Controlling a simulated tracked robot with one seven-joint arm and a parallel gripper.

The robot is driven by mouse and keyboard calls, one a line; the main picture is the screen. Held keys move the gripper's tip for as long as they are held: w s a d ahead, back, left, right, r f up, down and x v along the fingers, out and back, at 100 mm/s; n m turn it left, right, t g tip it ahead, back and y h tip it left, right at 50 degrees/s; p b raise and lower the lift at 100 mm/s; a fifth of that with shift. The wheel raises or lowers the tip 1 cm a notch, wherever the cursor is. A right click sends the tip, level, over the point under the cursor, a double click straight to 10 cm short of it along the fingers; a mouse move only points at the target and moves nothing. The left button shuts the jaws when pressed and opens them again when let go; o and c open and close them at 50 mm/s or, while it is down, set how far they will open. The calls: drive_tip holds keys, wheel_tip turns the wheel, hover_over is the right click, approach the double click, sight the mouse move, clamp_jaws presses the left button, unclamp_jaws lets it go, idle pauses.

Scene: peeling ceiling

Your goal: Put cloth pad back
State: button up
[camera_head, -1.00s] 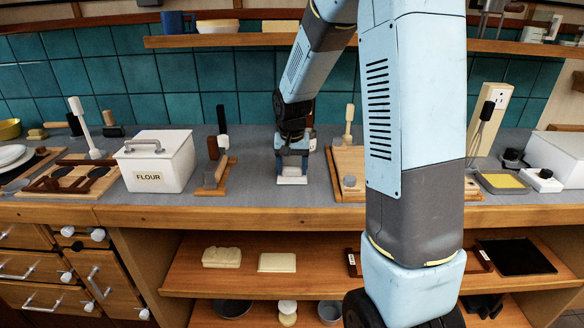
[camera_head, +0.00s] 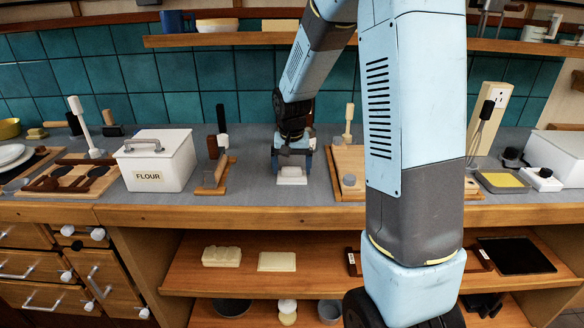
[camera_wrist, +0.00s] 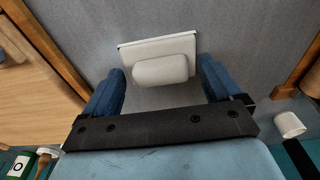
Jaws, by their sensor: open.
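A white rounded pad (camera_wrist: 160,69), which looks like the cloth pad, lies on a thin pale plate (camera_wrist: 188,43) on the grey counter. In the head view the pad (camera_head: 291,171) sits near the counter's middle, under my gripper. My gripper (camera_wrist: 165,80) is open, with one blue finger on each side of the pad and a visible gap to it on both sides. In the head view my gripper (camera_head: 292,165) is low over the counter, just behind and above the pad.
A wooden holder with dark-handled tools (camera_head: 212,185) and a white FLOUR box (camera_head: 157,165) are to the left. A shelf (camera_head: 220,40) runs above. Bare counter (camera_head: 255,180) separates the pad from the holder.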

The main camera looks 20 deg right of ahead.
sight(292, 180)
wheel_tip(292, 180, up, 12)
drive_tip(key=s, duration=0.2)
drive_tip(key=s+r+n+t, duration=0.1)
drive_tip(key=s+r, duration=0.3)
drive_tip(key=s, duration=0.9)
drive_tip(key=s+r+n+t, duration=0.2)
drive_tip(key=s+r+t, duration=0.1)
drive_tip(key=s, duration=1)
drive_tip(key=shift+d+r+n, duration=0.15)
drive_tip(key=shift+r+n, duration=0.15)
drive_tip(key=shift+r, duration=0.25)
